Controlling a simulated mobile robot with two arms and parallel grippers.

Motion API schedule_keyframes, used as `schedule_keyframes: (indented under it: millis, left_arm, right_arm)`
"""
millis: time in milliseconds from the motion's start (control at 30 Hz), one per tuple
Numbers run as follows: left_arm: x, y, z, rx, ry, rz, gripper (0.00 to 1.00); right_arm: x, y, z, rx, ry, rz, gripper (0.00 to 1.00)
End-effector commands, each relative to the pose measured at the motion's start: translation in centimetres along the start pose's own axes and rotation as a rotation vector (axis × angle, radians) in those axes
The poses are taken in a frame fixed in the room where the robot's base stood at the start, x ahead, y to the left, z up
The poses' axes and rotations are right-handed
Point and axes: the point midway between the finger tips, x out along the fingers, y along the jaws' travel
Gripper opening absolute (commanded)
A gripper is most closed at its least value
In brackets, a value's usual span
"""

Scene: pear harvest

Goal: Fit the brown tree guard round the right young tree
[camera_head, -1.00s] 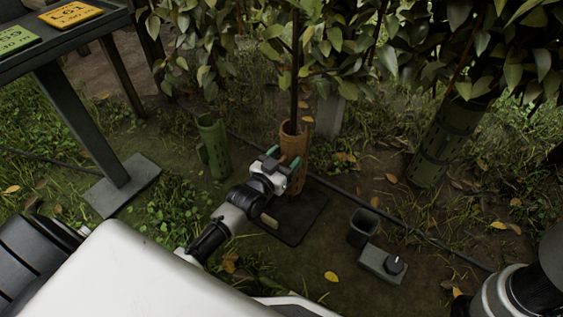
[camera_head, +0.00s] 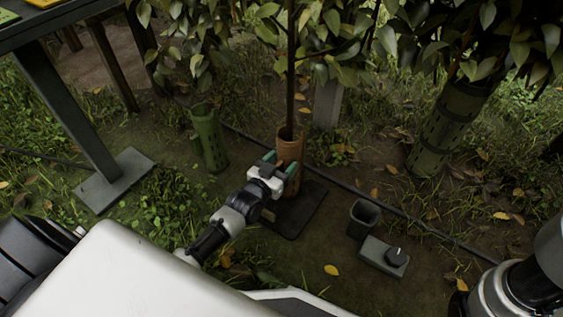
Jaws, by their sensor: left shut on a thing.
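The brown tree guard (camera_head: 292,146) is an upright tube with slots. It stands at the middle of the head view, around the thin dark trunk (camera_head: 290,92) of a young tree, which runs down into its open top. My left gripper (camera_head: 280,163) reaches in from the lower left and is shut on the guard's near side, below the rim. The gripper hides part of the guard. The guard's foot is at the back edge of a dark mat (camera_head: 310,205); I cannot tell whether it touches the ground. My right gripper is out of view.
A green guard (camera_head: 208,137) stands to the left, and a larger green mesh guard (camera_head: 440,130) surrounds a trunk at right. A dark hose (camera_head: 335,183) crosses the ground. A small dark cup (camera_head: 363,218) and a grey box with a knob (camera_head: 382,257) lie right of the mat.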

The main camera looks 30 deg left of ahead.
Motion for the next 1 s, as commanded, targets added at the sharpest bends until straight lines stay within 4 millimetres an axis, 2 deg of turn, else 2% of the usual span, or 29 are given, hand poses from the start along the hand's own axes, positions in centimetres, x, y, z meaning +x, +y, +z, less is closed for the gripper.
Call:
schedule_keyframes:
  millis: [300,333,500,767,1000]
  left_arm:
    - [0.0,0.0,0.0,0.0,0.001,0.0,0.37]
    - [0.0,0.0,0.0,0.0,0.001,0.0,0.67]
    - [0.0,0.0,0.0,0.0,0.001,0.0,0.92]
    - [-0.1,0.0,0.1,0.0,-0.001,0.0,0.92]
    - [-1.6,0.0,-0.7,0.001,-0.003,0.0,0.92]
  right_arm:
    - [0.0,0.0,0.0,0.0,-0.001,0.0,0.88]
    - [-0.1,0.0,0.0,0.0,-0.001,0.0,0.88]
    - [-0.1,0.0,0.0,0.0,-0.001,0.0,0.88]
    - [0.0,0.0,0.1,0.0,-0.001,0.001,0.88]
    - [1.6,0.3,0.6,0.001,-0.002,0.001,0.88]
